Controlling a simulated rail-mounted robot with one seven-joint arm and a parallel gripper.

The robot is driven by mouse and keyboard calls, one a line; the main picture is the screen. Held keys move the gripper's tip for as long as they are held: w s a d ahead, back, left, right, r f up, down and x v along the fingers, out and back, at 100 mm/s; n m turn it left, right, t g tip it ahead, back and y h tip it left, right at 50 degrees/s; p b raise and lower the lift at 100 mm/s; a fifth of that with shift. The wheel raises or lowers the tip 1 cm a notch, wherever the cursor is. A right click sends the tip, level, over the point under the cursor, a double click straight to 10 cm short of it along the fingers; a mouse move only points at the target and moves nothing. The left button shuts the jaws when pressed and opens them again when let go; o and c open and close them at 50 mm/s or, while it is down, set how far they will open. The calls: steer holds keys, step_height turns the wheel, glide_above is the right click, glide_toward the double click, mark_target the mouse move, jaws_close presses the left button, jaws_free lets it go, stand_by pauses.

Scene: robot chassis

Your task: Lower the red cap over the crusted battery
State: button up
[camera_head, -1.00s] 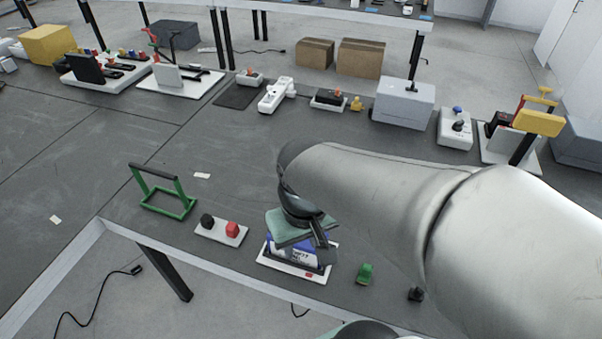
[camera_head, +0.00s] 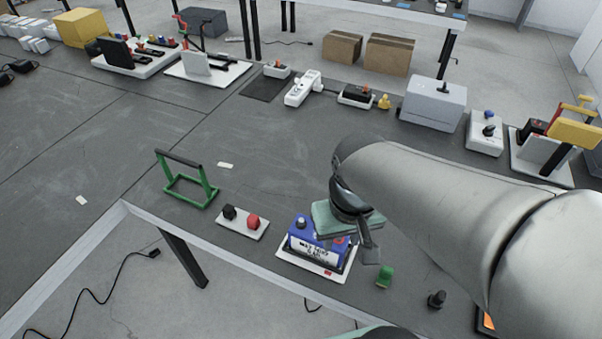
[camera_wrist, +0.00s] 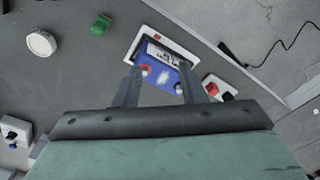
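The blue battery (camera_head: 303,243) stands on a white tray (camera_head: 287,258) near the table's front edge; its label faces the front. In the wrist view the battery (camera_wrist: 160,58) shows a red terminal and a pale, crusted-looking one. The red cap (camera_head: 253,222) sits beside a black cap (camera_head: 229,212) on a small white plate left of the battery. The red cap (camera_wrist: 212,89) also shows in the wrist view, right of the fingers. My gripper (camera_wrist: 161,68) is open and empty, its fingers apart. In the head view it hangs over the battery's right side, partly hiding its top.
A green frame with a black bar (camera_head: 187,183) stands left of the caps. A small green piece (camera_head: 385,276) and a black knob-like piece (camera_head: 437,299) lie right of the battery. Several devices line the table's far side.

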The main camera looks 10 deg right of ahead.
steer(key=shift+o, duration=1.4)
steer(key=n+b, duration=0.7)
steer(key=n, duration=0.4)
glide_above(252, 218)
step_height(252, 218, down, 8)
steer(key=r, duration=0.1)
steer(key=shift+g, duration=0.4)
step_height(252, 218, down, 12)
steer(key=shift+w+a+r+p, duration=0.1)
steer(key=shift+p, duration=0.5)
steer(key=shift+f+p, duration=0.6)
steer(key=shift+f, duration=2.2)
steer(key=c, duration=1)
